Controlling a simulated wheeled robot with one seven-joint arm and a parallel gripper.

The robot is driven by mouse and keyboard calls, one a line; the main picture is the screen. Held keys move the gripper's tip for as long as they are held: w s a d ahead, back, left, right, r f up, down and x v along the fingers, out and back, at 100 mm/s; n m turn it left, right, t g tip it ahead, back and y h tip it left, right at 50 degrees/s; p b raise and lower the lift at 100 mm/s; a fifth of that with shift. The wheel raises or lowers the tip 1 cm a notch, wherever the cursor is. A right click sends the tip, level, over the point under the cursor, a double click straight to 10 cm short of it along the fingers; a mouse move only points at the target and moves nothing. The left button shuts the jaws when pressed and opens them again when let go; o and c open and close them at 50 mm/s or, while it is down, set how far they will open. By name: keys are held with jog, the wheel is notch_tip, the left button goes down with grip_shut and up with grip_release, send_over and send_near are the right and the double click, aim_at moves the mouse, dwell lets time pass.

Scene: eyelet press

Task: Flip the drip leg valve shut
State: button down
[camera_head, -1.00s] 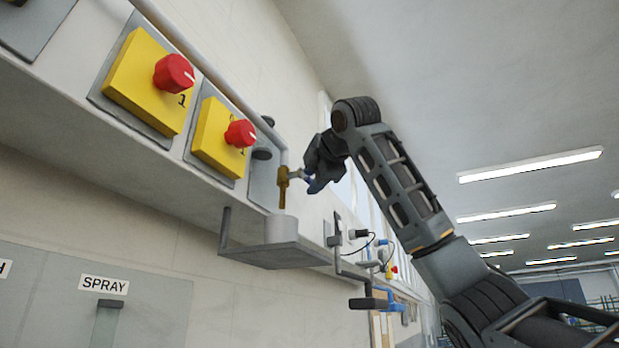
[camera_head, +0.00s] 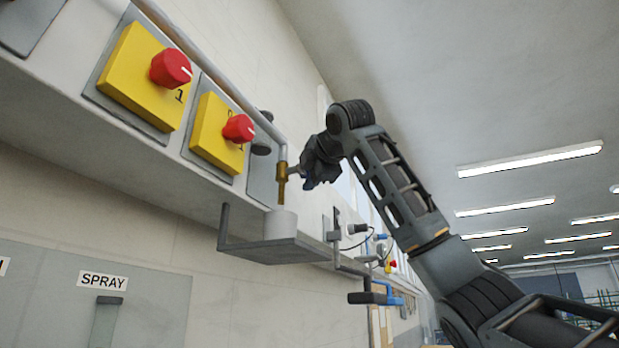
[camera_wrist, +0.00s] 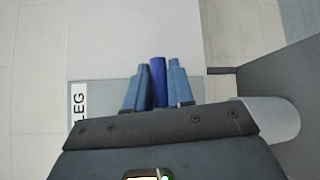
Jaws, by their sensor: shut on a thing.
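The drip leg valve is a brass fitting (camera_head: 282,184) at the end of a grey pipe, in the middle of the head view. A short metal stem reaches right from it towards my gripper (camera_head: 304,171). In the wrist view, the valve's blue lever (camera_wrist: 158,84) stands between the two lighter blue fingers of my gripper (camera_wrist: 159,88). The fingers are shut on the lever. In the head view, my gripper hides the lever's blue grip.
A white cup (camera_head: 280,224) stands below the valve on a grey shelf (camera_head: 252,249); it also shows in the wrist view (camera_wrist: 278,120). Two yellow boxes with red knobs (camera_head: 171,68) are at the left. A label reading LEG (camera_wrist: 79,105) shows in the wrist view.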

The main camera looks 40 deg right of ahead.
dwell(0.3)
jog(key=shift+f+m+g, duration=0.3)
jog(key=shift+g, duration=0.1)
jog(key=c, duration=1.1)
grip_release()
jog(key=b+v, duration=0.2)
jog(key=v, duration=0.5)
jog(key=shift+s+b, duration=0.3)
jog(key=shift+s, duration=0.1)
jog(key=shift+s, duration=0.1)
